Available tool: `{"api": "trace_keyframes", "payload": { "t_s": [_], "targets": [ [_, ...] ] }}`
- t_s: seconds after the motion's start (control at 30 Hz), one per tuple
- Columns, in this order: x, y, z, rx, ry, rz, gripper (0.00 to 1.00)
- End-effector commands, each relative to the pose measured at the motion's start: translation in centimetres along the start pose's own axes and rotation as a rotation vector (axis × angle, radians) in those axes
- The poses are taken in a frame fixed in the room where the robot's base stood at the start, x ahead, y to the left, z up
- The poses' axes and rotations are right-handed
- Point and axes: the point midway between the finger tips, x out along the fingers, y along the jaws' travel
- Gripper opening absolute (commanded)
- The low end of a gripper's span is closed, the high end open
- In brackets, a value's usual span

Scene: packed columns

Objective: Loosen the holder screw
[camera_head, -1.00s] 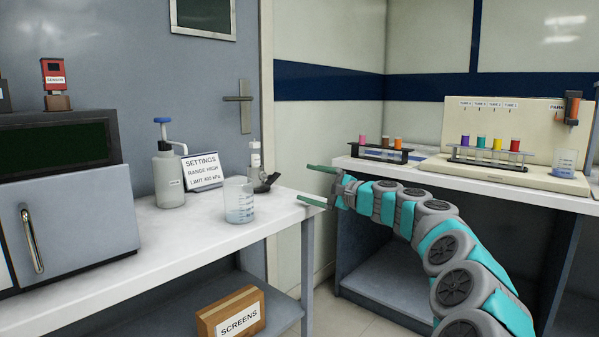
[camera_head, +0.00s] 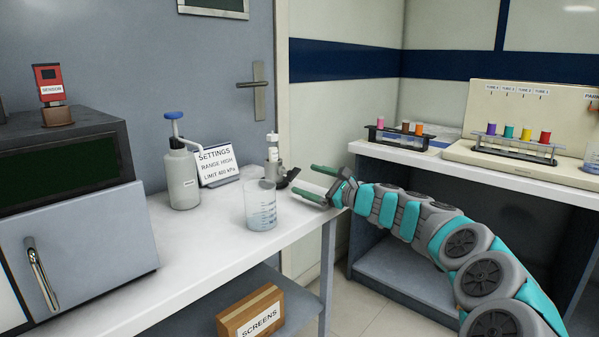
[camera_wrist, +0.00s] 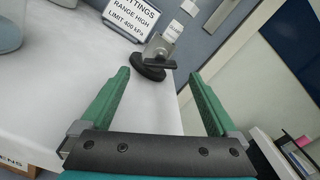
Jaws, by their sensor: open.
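The holder (camera_head: 273,172) stands near the far right end of the white counter, with a grey body and a white labelled upper part. In the wrist view the holder (camera_wrist: 158,48) has a dark lever-like screw handle (camera_wrist: 160,63) at its side above a round black base (camera_wrist: 148,72). My gripper (camera_head: 303,180) has two green fingers, spread apart and empty, pointing at the holder from the right. In the wrist view the holder's handle and base show beyond the fingertips of my gripper (camera_wrist: 160,73), in line with the gap. The fingers seem not to touch it.
A glass beaker (camera_head: 261,206) stands close in front of the holder. A settings sign (camera_head: 217,164) and a pump bottle (camera_head: 183,178) are to its left. A second bench (camera_head: 480,178) with tube racks stands to the right.

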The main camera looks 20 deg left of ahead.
Motion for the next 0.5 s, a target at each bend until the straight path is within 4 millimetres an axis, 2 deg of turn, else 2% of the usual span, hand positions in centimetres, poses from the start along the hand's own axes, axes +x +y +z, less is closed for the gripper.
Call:
{"api": "trace_keyframes", "payload": {
  "t_s": [0.23,0.5],
  "targets": [
    [3.4,0.1,-0.1,-0.002,0.002,0.002,0.95],
    [5.7,0.0,-0.1,-0.002,0.001,0.002,0.95]
  ]
}}
